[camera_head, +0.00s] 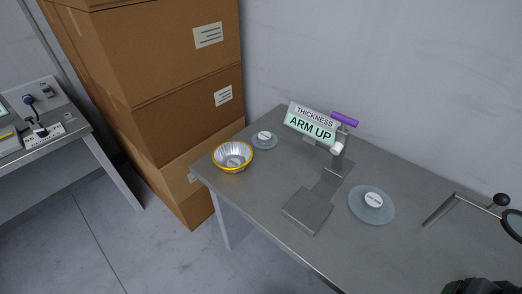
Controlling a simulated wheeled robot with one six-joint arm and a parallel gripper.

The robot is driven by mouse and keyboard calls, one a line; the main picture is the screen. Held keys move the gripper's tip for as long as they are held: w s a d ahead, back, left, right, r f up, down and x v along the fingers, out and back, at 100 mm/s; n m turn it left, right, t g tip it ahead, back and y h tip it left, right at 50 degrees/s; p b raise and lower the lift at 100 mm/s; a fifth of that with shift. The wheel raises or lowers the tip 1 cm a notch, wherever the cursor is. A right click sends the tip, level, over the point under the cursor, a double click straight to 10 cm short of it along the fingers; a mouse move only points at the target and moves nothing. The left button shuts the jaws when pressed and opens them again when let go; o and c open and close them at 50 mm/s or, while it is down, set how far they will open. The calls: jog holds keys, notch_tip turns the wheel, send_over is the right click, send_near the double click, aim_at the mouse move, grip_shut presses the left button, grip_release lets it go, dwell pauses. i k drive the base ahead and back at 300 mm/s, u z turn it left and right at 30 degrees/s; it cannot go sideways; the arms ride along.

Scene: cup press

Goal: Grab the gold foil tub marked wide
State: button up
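A round foil tub (233,157) with a gold-yellow rim and outside and a silvery, ribbed inside stands upright near the left end of the grey metal table (270,195). It looks empty, and I can read no "wide" marking on it. My gripper does not show clearly in this view. A dark shape with a little green (482,286) is cut off at the bottom right corner, and I cannot tell what it is.
A press stand with a purple handle (344,119) and a sign (311,122) reading "THICKNESS ARM UP" stands mid-table. Pale labelled discs lie behind the tub (264,141) and right of the press (371,205). Cardboard boxes (190,100) are stacked at the left. A magnifier-like arm (470,203) is far right.

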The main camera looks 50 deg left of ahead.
aim_at(231, 156)
jog(key=u, duration=1.45)
jog(key=k, duration=0.1)
jog(key=u, duration=1.3)
jog(key=i, duration=0.55)
jog(key=u, duration=0.7)
jog(key=i, duration=0.95)
jog(key=z, duration=0.2)
